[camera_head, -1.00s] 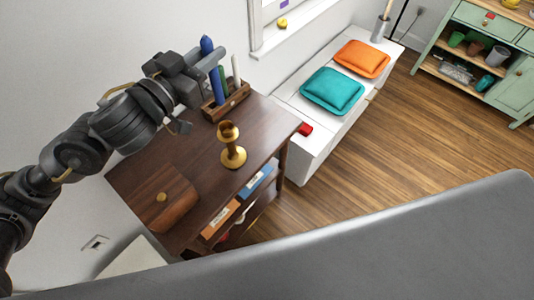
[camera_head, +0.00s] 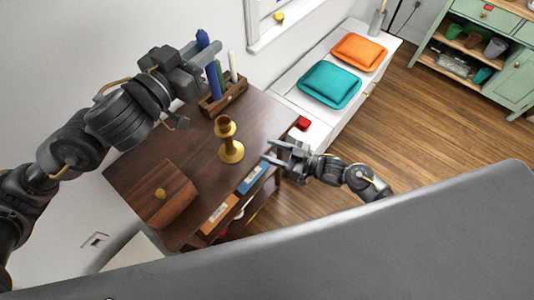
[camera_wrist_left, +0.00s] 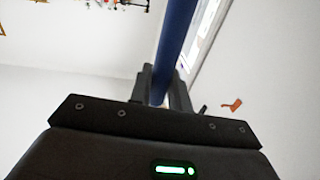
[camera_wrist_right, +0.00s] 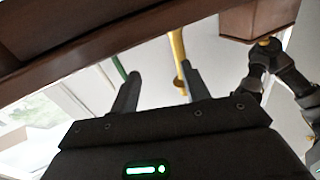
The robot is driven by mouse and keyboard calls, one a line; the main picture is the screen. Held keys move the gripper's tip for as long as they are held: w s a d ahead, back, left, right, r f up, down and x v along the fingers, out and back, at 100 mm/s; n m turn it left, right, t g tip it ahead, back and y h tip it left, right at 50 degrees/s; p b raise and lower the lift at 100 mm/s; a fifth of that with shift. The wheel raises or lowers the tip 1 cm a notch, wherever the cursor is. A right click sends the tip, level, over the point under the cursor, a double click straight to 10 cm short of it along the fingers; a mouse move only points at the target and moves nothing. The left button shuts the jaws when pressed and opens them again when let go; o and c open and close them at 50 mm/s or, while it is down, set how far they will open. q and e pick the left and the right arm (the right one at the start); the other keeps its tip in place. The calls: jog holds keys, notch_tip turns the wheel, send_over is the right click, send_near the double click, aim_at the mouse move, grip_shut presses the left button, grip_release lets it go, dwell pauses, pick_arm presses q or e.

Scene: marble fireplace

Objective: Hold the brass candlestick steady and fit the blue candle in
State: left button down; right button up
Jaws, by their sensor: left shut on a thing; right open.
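The brass candlestick (camera_head: 231,151) stands upright on the dark wooden table, its cup empty. My left gripper (camera_head: 205,55) is shut on the blue candle (camera_head: 202,38), behind and to the left of the candlestick. In the left wrist view the blue candle (camera_wrist_left: 174,45) rises between the fingers. My right gripper (camera_head: 273,155) is open at the table's right edge, to the right of the candlestick and apart from it. In the right wrist view a narrow brass part of the candlestick (camera_wrist_right: 178,50) shows beyond the fingers (camera_wrist_right: 158,80).
A wooden rack (camera_head: 225,97) with green and white candles (camera_head: 233,66) stands at the table's back. A wooden box (camera_head: 158,195) is at its front left. A white bench with cushions (camera_head: 330,84) stands behind, to the right. The tabletop around the candlestick is clear.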

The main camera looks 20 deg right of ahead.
aim_at(229, 145)
jog(key=shift+n+g, duration=0.5)
jog(key=shift+n, duration=0.3)
jog(key=x, duration=0.4)
jog(key=s+a+r+x, duration=0.1)
jog(key=x, duration=0.4)
jog(key=s+x, duration=0.1)
jog(key=x, duration=0.3)
jog(key=shift+a+r, duration=0.15)
jog(key=shift+a, duration=0.25)
jog(key=shift+y, duration=0.3)
grip_shut()
